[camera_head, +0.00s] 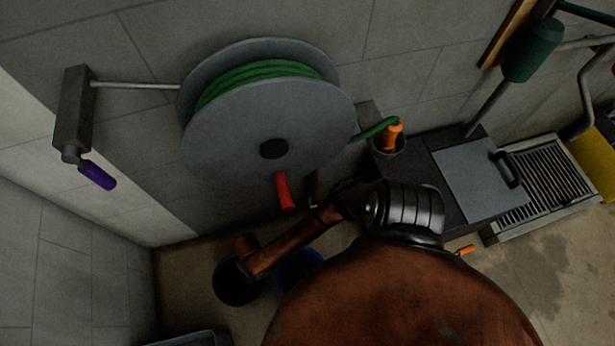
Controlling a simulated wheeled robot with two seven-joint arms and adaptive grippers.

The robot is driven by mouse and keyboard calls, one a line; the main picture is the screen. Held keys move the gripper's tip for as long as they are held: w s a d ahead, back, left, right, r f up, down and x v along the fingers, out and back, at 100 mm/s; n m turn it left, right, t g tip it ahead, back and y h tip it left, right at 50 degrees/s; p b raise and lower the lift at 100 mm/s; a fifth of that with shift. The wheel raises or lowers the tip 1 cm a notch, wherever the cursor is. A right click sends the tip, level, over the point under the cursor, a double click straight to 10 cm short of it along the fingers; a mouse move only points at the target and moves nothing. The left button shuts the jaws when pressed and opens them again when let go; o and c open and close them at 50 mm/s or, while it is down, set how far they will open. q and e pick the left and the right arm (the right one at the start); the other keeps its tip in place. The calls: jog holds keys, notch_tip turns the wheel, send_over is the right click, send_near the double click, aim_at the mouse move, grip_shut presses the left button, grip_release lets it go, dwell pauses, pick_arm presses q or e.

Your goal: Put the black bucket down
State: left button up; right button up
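A dark round shape (237,282) shows at the lower left, at the end of a rust-brown arm link of mine. It may be the black bucket or a dark part of my wrist; I cannot tell which. The arm comes in from the bottom right of centre, so I take it for my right arm. It bends at a black ribbed joint and reaches down to the left. I cannot make out its gripper fingers or what they hold. My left gripper is not in view.
A blue round object (301,267) is partly hidden behind my arm. A grey hose reel (265,125) with green hose and a red handle (284,191) is on the wall. A purple-handled lever (98,176) is at left. A grey lidded box (478,180) and a metal grate (552,172) are at right.

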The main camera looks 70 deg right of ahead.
jog(key=s+a+r+m+y, duration=0.1)
jog(key=s+a+r+m, duration=0.15)
jog(key=s+m, duration=0.45)
jog(key=s+a+r+m+y, duration=0.1)
jog(key=s+r+m, duration=0.2)
jog(key=s+m, duration=0.4)
jog(key=s+d+r+m+h, duration=0.1)
jog(key=s+d+r+m, duration=0.3)
jog(key=s+d+m, duration=0.2)
jog(key=s+d+r+m+t+h, duration=0.1)
jog(key=s+d+r+m, duration=0.3)
jog(key=m, duration=0.7)
jog(key=s+d, duration=0.2)
jog(key=d, duration=0.2)
jog(key=shift+s+d+r+t+h, duration=0.3)
jog(key=shift+s+d+r+h, duration=0.05)
jog(key=shift+d+h, duration=0.05)
